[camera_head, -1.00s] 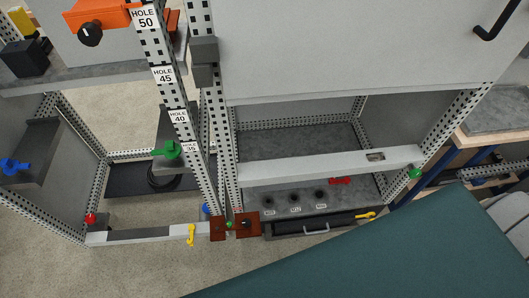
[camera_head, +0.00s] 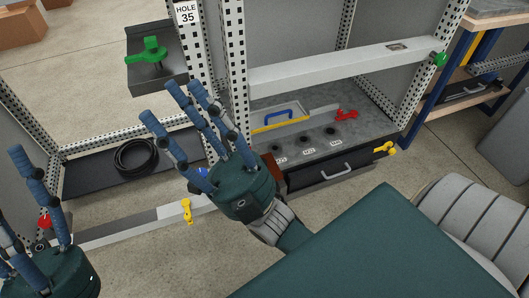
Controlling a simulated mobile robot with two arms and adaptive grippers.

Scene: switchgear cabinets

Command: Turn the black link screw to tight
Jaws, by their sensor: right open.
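The black link screw cannot be made out. My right gripper (camera_head: 174,104) and its palm cover the foot of the post between the two cabinet bays. Only an edge of a reddish-brown block (camera_head: 271,166) shows there, just right of the palm. The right gripper is open and empty, its blue fingers spread toward the upper left. I cannot tell whether it touches the block. My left gripper (camera_head: 14,186) is at the lower left edge, partly cut off, with its fingers spread and nothing seen between them.
A green handle (camera_head: 148,52) stands on a shelf at upper left. A black cable coil (camera_head: 136,157) lies below. A yellow lever (camera_head: 187,210) sits on the front rail. Right are a blue-handled tray (camera_head: 281,117), a red lever (camera_head: 346,115) and a drawer handle (camera_head: 337,171).

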